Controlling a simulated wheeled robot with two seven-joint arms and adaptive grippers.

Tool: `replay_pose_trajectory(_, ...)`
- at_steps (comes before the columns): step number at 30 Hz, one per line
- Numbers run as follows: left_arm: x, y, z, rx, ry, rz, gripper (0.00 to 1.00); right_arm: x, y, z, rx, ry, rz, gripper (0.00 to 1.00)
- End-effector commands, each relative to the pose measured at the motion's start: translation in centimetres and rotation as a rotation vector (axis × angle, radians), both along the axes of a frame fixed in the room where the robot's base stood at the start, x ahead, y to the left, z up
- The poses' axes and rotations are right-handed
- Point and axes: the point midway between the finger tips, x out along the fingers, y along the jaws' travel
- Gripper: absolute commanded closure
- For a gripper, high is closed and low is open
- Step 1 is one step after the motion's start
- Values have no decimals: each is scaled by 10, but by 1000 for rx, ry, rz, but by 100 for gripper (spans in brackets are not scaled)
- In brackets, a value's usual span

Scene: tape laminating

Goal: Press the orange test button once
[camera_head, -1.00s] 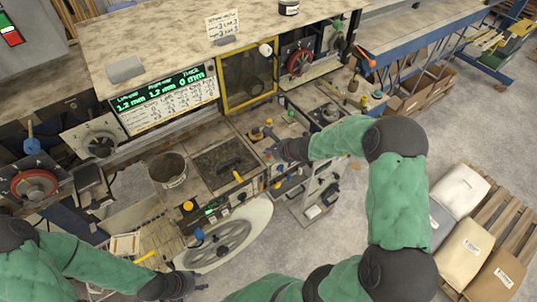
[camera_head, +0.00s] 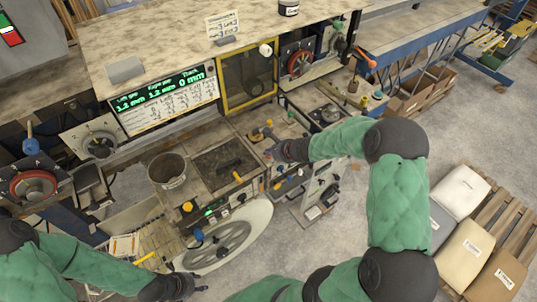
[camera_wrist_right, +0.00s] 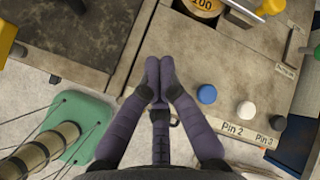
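I cannot single out the orange test button with certainty. A yellow-orange round knob (camera_head: 187,206) shows on the machine's front left in the head view. In the right wrist view a blue button (camera_wrist_right: 207,94), a white button (camera_wrist_right: 246,110) and a dark one (camera_wrist_right: 278,123) stand near the labels Pin 2 and Pin 3. My right gripper (camera_head: 270,154) is over the right part of the worktop. In the wrist view its fingertips (camera_wrist_right: 159,66) are together with nothing between them, left of the blue button. My left gripper (camera_head: 203,288) is low, below the large grey wheel; its fingers are too small to judge.
A yellow knob (camera_wrist_right: 271,7) and a round dial marked 100 (camera_wrist_right: 203,5) stand beyond my right fingertips. A bucket (camera_head: 167,170), a yellow-framed guard (camera_head: 248,76) and a readout panel (camera_head: 165,98) stand around the worktop.

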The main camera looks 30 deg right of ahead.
Motion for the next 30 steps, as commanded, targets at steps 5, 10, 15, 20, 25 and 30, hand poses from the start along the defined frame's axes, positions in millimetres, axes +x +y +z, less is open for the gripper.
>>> replay_pose_trajectory(5, 0, 0, 8, 0, 0, 0, 60, 0, 0, 11, 1, 1, 0, 100)
replay_pose_trajectory(10, 0, 0, 10, 0, 0, 0, 60, 0, 0, 16, 0, 0, 0, 100)
replay_pose_trajectory(15, 0, 0, 10, 0, 0, 0, 60, 0, 0, 15, 0, 0, 0, 100)
replay_pose_trajectory(20, 0, 0, 11, 0, 0, 0, 60, 0, 0, 16, 0, 0, 0, 100)
replay_pose_trajectory(25, 0, 0, 19, 0, 0, 0, 60, 0, 0, 27, -1, -1, 0, 100)
replay_pose_trajectory(30, 0, 0, 30, 0, 0, 0, 60, 0, 0, 42, 0, -1, -1, 100)
